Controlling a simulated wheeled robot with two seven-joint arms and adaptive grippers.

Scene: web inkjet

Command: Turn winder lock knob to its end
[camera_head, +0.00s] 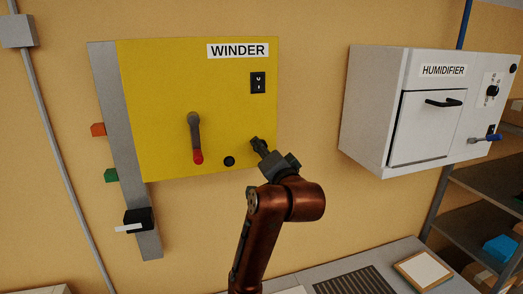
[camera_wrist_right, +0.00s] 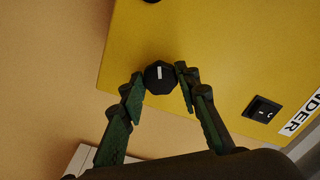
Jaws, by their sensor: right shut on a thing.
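The yellow winder panel (camera_head: 160,110) is on the wall, left of centre in the head view. My right gripper (camera_head: 257,145) is at the panel's lower right corner. In the right wrist view its fingers (camera_wrist_right: 159,78) are shut on a black faceted knob (camera_wrist_right: 160,77), one finger on each side. A short white mark on the knob's face runs nearly upright in that view. My left gripper is not in view.
A grey lever with a red tip (camera_head: 195,138), a small round black part (camera_head: 229,161) and a rocker switch (camera_head: 258,82) are on the panel. A white humidifier (camera_head: 365,115) hangs at right. A counter (camera_head: 300,272) lies below.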

